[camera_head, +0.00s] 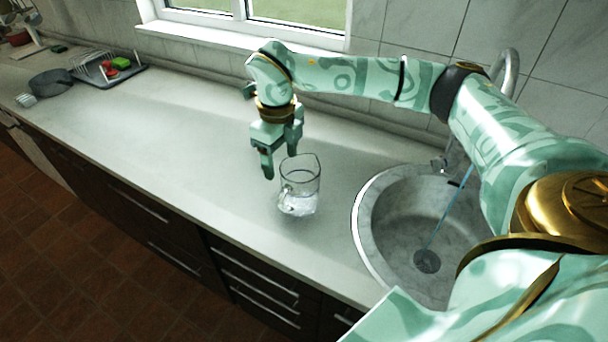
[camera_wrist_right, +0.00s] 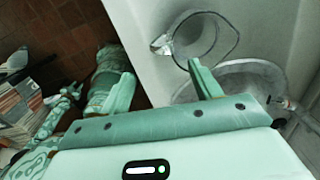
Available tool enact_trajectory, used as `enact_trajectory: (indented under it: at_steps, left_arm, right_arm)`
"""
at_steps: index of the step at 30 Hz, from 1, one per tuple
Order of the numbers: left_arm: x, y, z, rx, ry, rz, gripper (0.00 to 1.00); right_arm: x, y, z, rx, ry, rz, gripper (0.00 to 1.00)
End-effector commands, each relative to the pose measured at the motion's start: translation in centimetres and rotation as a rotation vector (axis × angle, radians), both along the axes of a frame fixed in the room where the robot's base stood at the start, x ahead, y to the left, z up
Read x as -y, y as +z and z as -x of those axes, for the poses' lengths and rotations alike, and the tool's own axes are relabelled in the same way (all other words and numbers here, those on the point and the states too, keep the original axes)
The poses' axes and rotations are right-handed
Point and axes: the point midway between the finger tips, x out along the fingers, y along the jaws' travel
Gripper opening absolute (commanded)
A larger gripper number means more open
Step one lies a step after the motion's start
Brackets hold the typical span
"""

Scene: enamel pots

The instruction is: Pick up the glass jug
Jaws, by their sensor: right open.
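The clear glass jug (camera_head: 302,186) stands upright on the grey counter, left of the sink. In the right wrist view the jug (camera_wrist_right: 197,38) shows beyond the fingertips, nearer the right-hand finger. My right gripper (camera_wrist_right: 160,78) looks open and empty there too.
The round stone sink (camera_head: 372,268) with its tap (camera_head: 508,65) is right of the jug. A dish rack (camera_head: 110,70) and a dark pan (camera_head: 50,82) stand at the far left. The counter (camera_head: 180,135) between is clear. The window sill (camera_head: 220,35) is behind.

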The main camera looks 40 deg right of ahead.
Motion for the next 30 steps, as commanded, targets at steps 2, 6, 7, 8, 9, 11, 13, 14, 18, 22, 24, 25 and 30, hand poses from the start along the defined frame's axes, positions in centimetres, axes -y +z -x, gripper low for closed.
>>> enact_trajectory:
  at_steps: [2,6,7,8,9,11,13,14,18,22,24,25,30]
  left_arm:
    - [-0.8,-0.6,0.4,-0.007,0.0,-0.01,0.35]
    - [-1.2,-1.2,0.7,-0.014,0.002,-0.016,0.35]
    - [-1.2,-1.3,0.8,-0.014,0.002,-0.016,0.35]
    - [-1.2,-1.3,0.8,-0.015,0.002,-0.017,0.35]
    - [-1.2,-1.4,0.8,-0.016,0.002,-0.016,0.35]
    - [-1.1,-1.5,0.8,-0.017,0.003,-0.015,0.35]
    - [-0.9,-1.6,0.8,-0.017,0.004,-0.012,0.35]
    - [-0.8,-1.6,0.8,-0.016,0.004,-0.011,0.35]
    - [-0.3,-2.0,0.9,-0.018,0.004,-0.005,0.35]
    - [-0.2,-2.4,1.0,-0.02,0.002,-0.003,0.35]
    - [-0.2,-2.6,1.0,-0.02,0.002,-0.003,0.35]
    - [-0.2,-2.6,1.0,-0.02,0.002,-0.003,0.35]
    - [-0.2,-2.6,0.9,-0.019,0.001,-0.003,0.35]
  right_arm:
    - [0.0,-2.5,0.1,-0.009,0.0,-0.001,0.63]
    - [-0.1,-5.9,0.1,-0.006,0.0,-0.002,0.63]
    - [-0.1,-6.5,0.1,-0.006,0.001,-0.002,0.63]
    - [-0.1,-7.0,0.1,-0.005,0.0,-0.003,0.63]
    - [-0.1,-7.7,0.1,-0.005,0.0,-0.003,0.63]
    - [-0.1,-8.4,0.0,-0.003,-0.001,-0.002,0.63]
    - [0.0,-8.8,0.0,-0.003,-0.001,-0.001,0.63]
    - [0.0,-9.0,0.0,-0.003,-0.001,-0.001,0.63]
    - [0.0,-10.7,0.2,-0.005,0.0,-0.003,0.63]
    - [0.1,-13.0,0.3,-0.004,0.0,-0.003,0.63]
    - [0.1,-13.8,0.3,-0.003,0.0,-0.003,0.63]
    - [0.1,-14.0,0.3,-0.002,0.0,-0.003,0.63]
    - [0.1,-14.1,0.3,0.0,0.0,-0.003,0.63]
